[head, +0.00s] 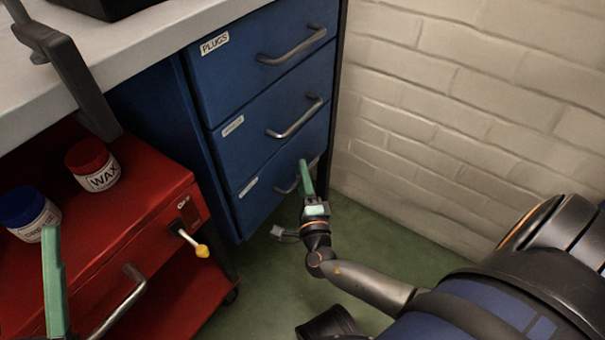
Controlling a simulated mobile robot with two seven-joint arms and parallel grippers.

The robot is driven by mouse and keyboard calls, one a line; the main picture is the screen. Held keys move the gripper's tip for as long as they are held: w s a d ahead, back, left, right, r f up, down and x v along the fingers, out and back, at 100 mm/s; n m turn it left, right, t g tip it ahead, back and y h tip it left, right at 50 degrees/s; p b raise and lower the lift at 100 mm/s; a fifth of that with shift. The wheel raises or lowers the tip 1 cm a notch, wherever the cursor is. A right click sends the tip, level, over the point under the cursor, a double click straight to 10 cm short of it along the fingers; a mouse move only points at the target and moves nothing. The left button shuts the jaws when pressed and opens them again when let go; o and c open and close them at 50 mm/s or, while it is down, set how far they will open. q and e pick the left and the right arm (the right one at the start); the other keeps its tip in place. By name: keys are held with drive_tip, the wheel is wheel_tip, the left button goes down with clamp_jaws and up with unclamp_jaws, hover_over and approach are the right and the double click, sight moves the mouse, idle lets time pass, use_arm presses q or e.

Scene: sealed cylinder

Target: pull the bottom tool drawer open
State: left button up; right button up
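The blue tool cabinet has three stacked drawers with metal bar handles. The bottom drawer (258,208) looks flush with those above it. Its handle (286,190) is partly covered by my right gripper (306,174). The green fingers of that gripper overlap the middle of the handle and point up toward the drawer front. They line up one over the other, so I cannot tell their gap or whether they touch the bar. My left gripper (54,278) shows as a green finger at the lower left, in front of the red cart, away from the cabinet.
A red cart (150,185) stands left of the cabinet, carrying a red-lidded WAX jar (100,178) and a blue-lidded jar (28,215). A brick wall (440,110) bounds the right. Green floor (270,285) is open before the drawers. A grey worktop (150,40) is above.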

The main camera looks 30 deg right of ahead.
clamp_jaws()
idle(1.3)
